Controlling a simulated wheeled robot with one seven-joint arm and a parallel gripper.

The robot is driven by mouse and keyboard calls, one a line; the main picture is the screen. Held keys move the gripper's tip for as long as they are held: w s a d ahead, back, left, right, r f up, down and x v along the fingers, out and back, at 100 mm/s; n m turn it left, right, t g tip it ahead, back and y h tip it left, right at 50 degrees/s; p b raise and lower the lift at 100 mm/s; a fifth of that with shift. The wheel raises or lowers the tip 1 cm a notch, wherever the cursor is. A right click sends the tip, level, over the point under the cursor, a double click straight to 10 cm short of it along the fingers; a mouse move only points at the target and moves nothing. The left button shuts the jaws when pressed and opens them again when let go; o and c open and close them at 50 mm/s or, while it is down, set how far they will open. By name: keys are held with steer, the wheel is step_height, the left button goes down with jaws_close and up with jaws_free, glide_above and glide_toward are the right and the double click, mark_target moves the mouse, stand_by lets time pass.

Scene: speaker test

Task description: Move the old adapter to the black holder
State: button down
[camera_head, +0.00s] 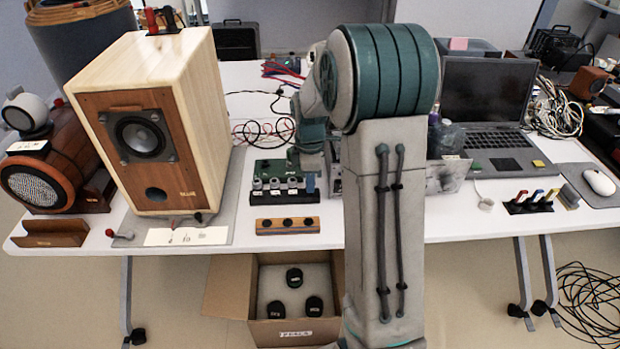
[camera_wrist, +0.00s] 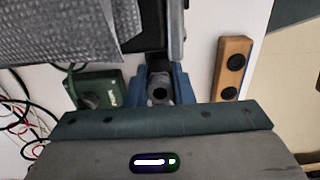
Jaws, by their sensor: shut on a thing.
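My gripper (camera_head: 309,180) is low over the right end of a green board (camera_head: 270,168) with a row of silver-grey connectors. Whether the adapter is still seated on the board or free cannot be told. The green board also shows in the wrist view (camera_wrist: 98,90), left of the fingers. A black holder (camera_head: 528,207) with red, yellow and blue upright pieces stands at the right of the table.
A wooden block (camera_head: 266,227) with black round inserts lies in front of the board. A wooden speaker (camera_head: 205,95) stands left, a laptop (camera_head: 490,100) right. A metal-sided box (camera_head: 443,178) stands between the board and the black holder. A cardboard box (camera_head: 228,285) is below the table.

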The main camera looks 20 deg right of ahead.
steer(key=shift+f+b, duration=0.5)
steer(key=shift+f, duration=0.4)
steer(key=c, duration=1.2)
jaws_free()
steer(key=shift+o, duration=0.2)
steer(key=shift+r, duration=0.2)
steer(key=shift+r+p, duration=3)
steer(key=shift+r, duration=0.65)
